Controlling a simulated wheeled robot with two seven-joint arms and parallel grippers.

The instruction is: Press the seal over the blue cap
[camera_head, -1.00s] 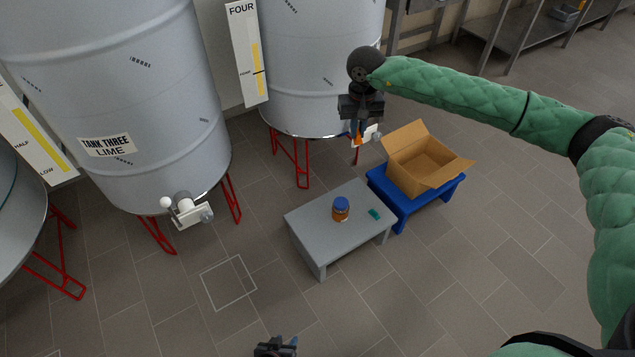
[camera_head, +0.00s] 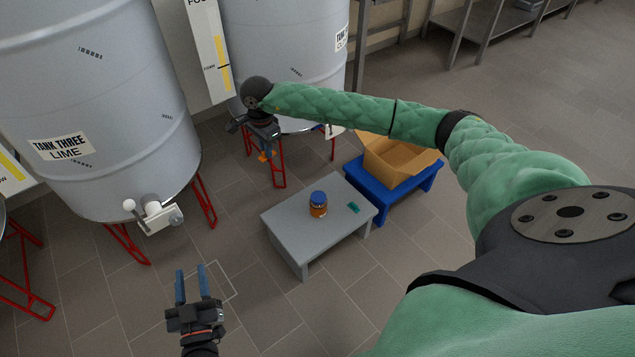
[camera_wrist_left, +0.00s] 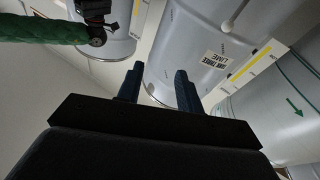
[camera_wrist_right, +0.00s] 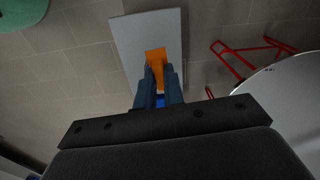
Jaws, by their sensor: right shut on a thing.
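A jar with a blue cap (camera_head: 318,198) stands upright on a low grey table (camera_head: 285,225). A small flat teal piece (camera_head: 353,207) lies on the table to its right. My right gripper (camera_head: 263,151) is shut on a small orange piece, in the air left of and beyond the table. In the right wrist view the orange piece (camera_wrist_right: 155,56) sticks out past the fingertips; a bit of blue shows between the fingers, and I cannot tell what it is. I cannot tell which piece is the seal. My left gripper (camera_head: 190,270) is open and empty, left of the table.
An open cardboard box (camera_head: 392,162) sits on a blue stool (camera_head: 408,192) behind the table at right. Large grey tanks (camera_head: 90,100) on red legs stand at left and back, one with a valve (camera_head: 158,212). Floor in front of the table is clear.

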